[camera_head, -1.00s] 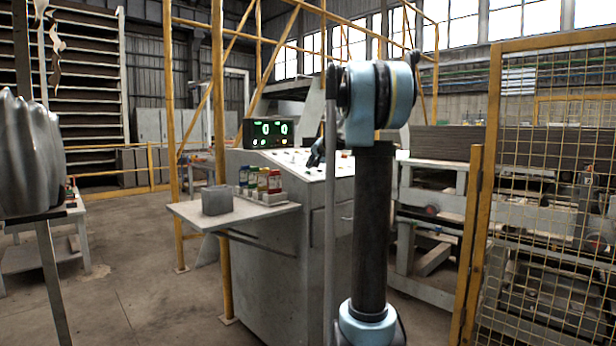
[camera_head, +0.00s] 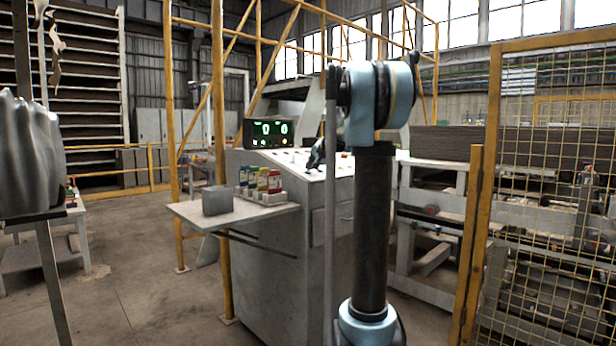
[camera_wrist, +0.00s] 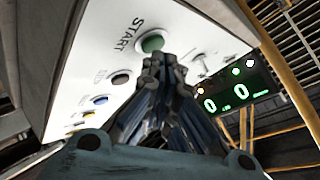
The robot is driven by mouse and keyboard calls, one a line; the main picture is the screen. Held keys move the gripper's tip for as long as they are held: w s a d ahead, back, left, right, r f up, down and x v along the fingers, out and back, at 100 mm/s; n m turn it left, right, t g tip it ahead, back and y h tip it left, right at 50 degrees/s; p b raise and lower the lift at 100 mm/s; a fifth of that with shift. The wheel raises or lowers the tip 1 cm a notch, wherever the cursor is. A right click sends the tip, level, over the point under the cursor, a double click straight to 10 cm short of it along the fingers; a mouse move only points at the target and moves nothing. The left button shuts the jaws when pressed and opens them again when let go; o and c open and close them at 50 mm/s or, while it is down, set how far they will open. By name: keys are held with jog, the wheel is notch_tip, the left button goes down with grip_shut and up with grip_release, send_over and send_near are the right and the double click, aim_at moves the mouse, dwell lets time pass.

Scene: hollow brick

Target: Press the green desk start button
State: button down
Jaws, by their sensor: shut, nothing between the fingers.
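The green start button (camera_wrist: 152,43) sits on the white sloped desk panel (camera_wrist: 92,60), beside the printed word START in the wrist view. My gripper (camera_wrist: 160,62) is shut and empty. Its fingertips appear right at the lower edge of the button in the picture; I cannot tell whether they touch it. The green button cannot be made out in the head view.
Other buttons, black (camera_wrist: 120,78) and blue (camera_wrist: 101,99), lie along the panel. A lit display (camera_head: 266,132) stands at the desk's back left. A side shelf (camera_head: 190,212) holds a grey block (camera_head: 217,200) and small bottles (camera_head: 262,180). A yellow mesh fence (camera_head: 550,200) stands right.

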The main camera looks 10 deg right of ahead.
jog(key=shift+w+f, duration=0.1)
jog(key=shift+f, duration=0.25)
dwell(0.7)
jog(key=shift+r, duration=0.1)
jog(key=shift+s+d+r, duration=0.1)
jog(key=shift+s+r, duration=0.1)
jog(key=shift+r, duration=0.45)
jog(key=shift+s+d+r, duration=0.15)
jog(key=shift+s+r, duration=0.05)
jog(key=shift+r, duration=0.6)
jog(key=shift+s+d+r, duration=0.1)
jog(key=shift+s+r, duration=0.05)
jog(key=shift+r, duration=0.7)
jog(key=shift+s+d+r, duration=0.15)
jog(key=shift+s+r, duration=0.05)
jog(key=shift+r, duration=0.6)
jog(key=s+f+n+g+h, duration=0.1)
jog(key=s+f+n+g, duration=0.1)
jog(key=s+f, duration=1.1)
jog(key=s+f+n+g+h, duration=0.1)
jog(key=s+f+n+g, duration=0.2)
jog(key=s+f, duration=1.1)
jog(key=s+a+f+n+g+h, duration=0.1)
jog(key=s+f+g, duration=0.3)
jog(key=s+f, duration=0.9)
jog(key=s+n, duration=0.1)
jog(key=s, duration=1.5)
jog(key=shift+f+g, duration=0.2)
jog(key=shift+g, duration=0.1)
